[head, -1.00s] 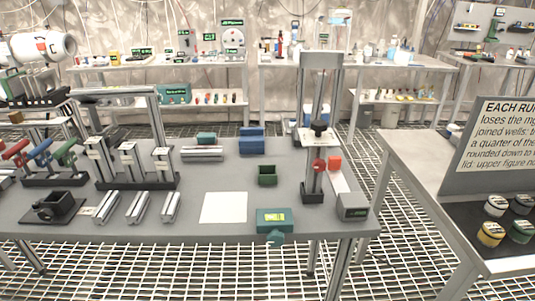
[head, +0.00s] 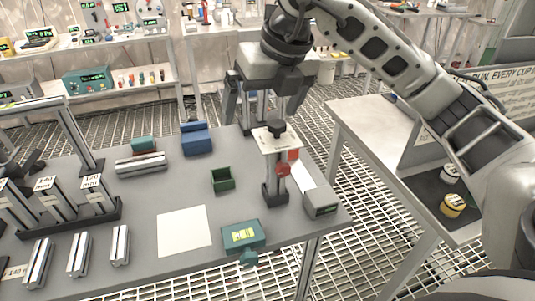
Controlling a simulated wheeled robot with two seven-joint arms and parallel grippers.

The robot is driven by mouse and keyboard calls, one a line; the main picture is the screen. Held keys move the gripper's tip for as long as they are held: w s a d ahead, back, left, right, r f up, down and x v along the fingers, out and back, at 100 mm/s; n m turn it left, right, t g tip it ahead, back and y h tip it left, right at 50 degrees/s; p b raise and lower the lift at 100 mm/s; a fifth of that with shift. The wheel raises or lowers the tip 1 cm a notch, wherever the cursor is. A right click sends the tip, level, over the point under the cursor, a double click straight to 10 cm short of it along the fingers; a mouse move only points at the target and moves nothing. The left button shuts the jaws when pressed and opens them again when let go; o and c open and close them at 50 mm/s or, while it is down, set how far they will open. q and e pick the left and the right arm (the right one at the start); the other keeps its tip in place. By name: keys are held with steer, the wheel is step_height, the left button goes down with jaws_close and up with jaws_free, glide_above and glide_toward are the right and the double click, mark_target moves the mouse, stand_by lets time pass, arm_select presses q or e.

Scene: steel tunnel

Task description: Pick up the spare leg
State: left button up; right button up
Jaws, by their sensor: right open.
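Several silver profile bars lie on the grey table; the frames do not show which one is the spare leg. Three short bars lie in a row at the front left: a left one (head: 38,263), a middle one (head: 77,254) and a right one (head: 120,245). Longer silver bars (head: 140,163) lie farther back, beside a teal block (head: 143,144). My right gripper (head: 262,116) points down with its fingers apart and empty, over the back right of the table by an upright stand (head: 270,193). My left gripper is out of view.
A blue box (head: 196,139), a green open bin (head: 222,180), a white sheet (head: 184,231), a teal device (head: 243,236) and a grey box (head: 320,203) are on the table. A labelled rack (head: 65,222) stands at left. A side table (head: 370,128) is at right.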

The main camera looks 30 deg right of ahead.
steer(key=m+h, duration=0.2)
glide_toward(275, 123)
steer(key=shift+t, duration=0.3)
steer(key=x, duration=0.1)
steer(key=b+x, duration=0.1)
steer(key=x, duration=0.1)
steer(key=b+x, duration=0.1)
steer(key=shift+s+a+f, duration=0.15)
steer(key=shift+s+f, duration=0.1)
steer(key=shift+f, duration=0.1)
steer(key=x, duration=0.3)
steer(key=shift+w, duration=0.1)
steer(key=x, duration=0.5)
steer(key=shift+s+d+f+p, duration=0.25)
steer(key=shift+s+d+p, duration=0.05)
steer(key=shift+d+p, duration=0.1)
steer(key=shift+w+f, duration=0.1)
steer(key=shift+f, duration=0.05)
steer(key=c, duration=1.7)
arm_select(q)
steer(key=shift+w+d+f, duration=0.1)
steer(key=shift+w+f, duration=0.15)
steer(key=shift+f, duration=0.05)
